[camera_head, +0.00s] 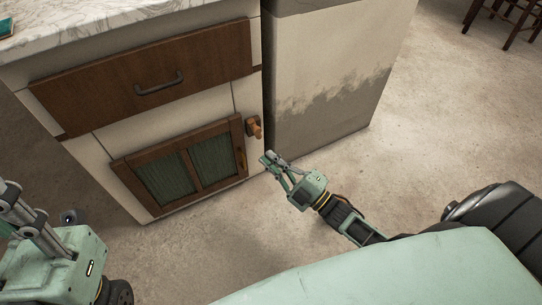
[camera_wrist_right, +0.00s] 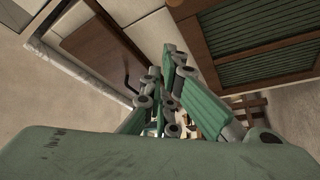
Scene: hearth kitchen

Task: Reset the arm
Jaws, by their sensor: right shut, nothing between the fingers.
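My right gripper (camera_head: 268,158) is pale green and grey. It is shut and empty, in the air just right of the cabinet's corner, near a wooden knob (camera_head: 254,127). It also shows in the right wrist view (camera_wrist_right: 165,75), with its fingers together. My right arm comes in from the lower right of the head view, bent at the dark wrist. Part of my left arm (camera_head: 62,262) shows at the lower left of the head view. I cannot tell whether the left gripper is open or shut, as its fingertips are not clearly in the picture.
A white cabinet with a marble top (camera_head: 100,18) has a wooden drawer (camera_head: 120,92) with a dark handle (camera_head: 160,84) and a closed green-panelled door (camera_head: 190,168). A pale block (camera_head: 335,60) stands to its right. Open floor (camera_head: 440,120) lies right, with wooden chair legs (camera_head: 505,18) beyond.

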